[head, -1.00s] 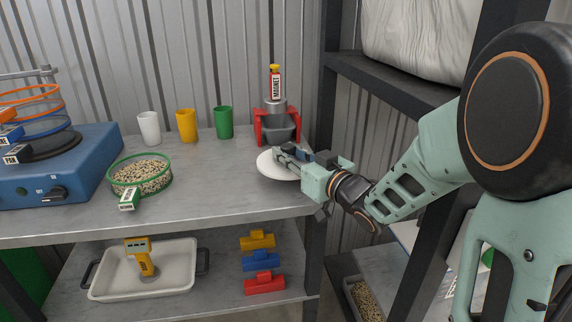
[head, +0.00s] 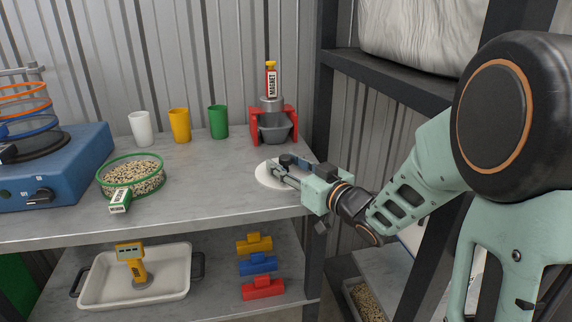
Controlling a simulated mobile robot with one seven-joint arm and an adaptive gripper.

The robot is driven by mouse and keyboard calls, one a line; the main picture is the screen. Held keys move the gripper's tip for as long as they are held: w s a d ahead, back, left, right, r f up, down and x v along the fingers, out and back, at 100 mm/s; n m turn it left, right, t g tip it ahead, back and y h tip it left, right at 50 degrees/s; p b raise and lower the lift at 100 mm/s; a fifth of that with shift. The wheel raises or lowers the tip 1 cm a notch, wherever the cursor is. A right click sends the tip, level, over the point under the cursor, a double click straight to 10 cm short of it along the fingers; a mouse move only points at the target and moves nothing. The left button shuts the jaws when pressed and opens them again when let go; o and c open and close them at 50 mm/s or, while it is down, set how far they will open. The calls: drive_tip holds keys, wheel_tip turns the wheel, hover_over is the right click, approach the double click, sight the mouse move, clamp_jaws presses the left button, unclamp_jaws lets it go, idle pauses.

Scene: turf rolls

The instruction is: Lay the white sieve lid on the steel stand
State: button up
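The white sieve lid (head: 264,181) is a flat white disc, level, at the right end of the grey worktop. My gripper (head: 280,165) reaches in from the right, with its fingers over the lid. They look somewhat spread, but I cannot tell whether they still hold the lid. The lid and gripper hide what is directly beneath, so I cannot make out a steel stand there or whether the lid rests on one.
A red holder (head: 254,126) with a grey bowl and a magnet bottle (head: 271,80) stands behind the lid. A green-rimmed sieve of seed (head: 142,180), three cups and a blue machine (head: 60,175) are to the left. A dark shelf post (head: 318,120) is close on the right.

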drive_tip(key=shift+r, duration=0.1)
drive_tip(key=shift+r, duration=0.2)
drive_tip(key=p+v, duration=0.2)
drive_tip(key=v, duration=1)
drive_tip(key=shift+p, duration=0.35)
drive_tip(key=shift+f, duration=0.1)
